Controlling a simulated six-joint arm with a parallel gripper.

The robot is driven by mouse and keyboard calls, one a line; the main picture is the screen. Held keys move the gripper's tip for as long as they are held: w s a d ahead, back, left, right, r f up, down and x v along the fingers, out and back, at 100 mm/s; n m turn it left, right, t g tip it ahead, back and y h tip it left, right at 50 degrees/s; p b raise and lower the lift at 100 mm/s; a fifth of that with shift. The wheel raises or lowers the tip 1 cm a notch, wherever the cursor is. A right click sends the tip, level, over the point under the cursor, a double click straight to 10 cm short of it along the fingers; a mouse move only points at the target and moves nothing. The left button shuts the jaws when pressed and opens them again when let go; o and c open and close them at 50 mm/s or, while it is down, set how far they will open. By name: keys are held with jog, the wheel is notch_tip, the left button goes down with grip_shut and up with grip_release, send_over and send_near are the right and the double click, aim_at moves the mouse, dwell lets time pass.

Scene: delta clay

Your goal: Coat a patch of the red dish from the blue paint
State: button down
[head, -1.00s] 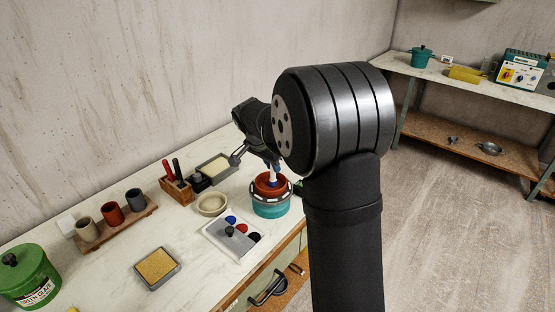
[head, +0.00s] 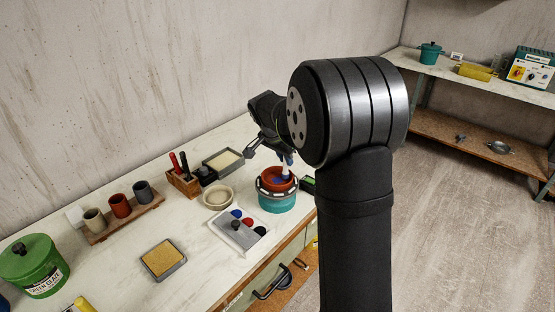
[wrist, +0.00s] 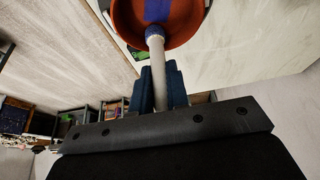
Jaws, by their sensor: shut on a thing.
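The red dish (head: 291,184) sits on a turquoise round stand (head: 277,203) with a grey rim. My gripper (head: 284,159) is above the dish, shut on a pale-handled brush (wrist: 158,72). The brush points down into the dish; its blue end is at the dish's inner surface in the wrist view. A blue band of paint (wrist: 157,10) shows on the red dish (wrist: 126,18) there, running up from the brush end. The blue paint (head: 236,213) is a round spot on a white palette (head: 217,229) left of the dish.
The palette also has red, black and grey spots. A cream bowl (head: 217,196), a wooden tool block (head: 183,185), a sponge tray (head: 163,260), a cup rack (head: 122,217) and a green canister (head: 33,266) stand to the left. My arm hides the bench's right end.

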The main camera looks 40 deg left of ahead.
jog(key=shift+r, duration=4.05)
jog(key=w+d+f, duration=0.7)
jog(key=d, duration=0.4)
jog(key=w+d+f, duration=0.7)
jog(key=d, duration=0.3)
jog(key=d+f, duration=0.5)
jog(key=d, duration=0.7)
jog(key=d+f, duration=0.5)
jog(key=d, duration=0.8)
jog(key=shift+w+d+f, duration=0.15)
jog(key=shift+d, duration=0.1)
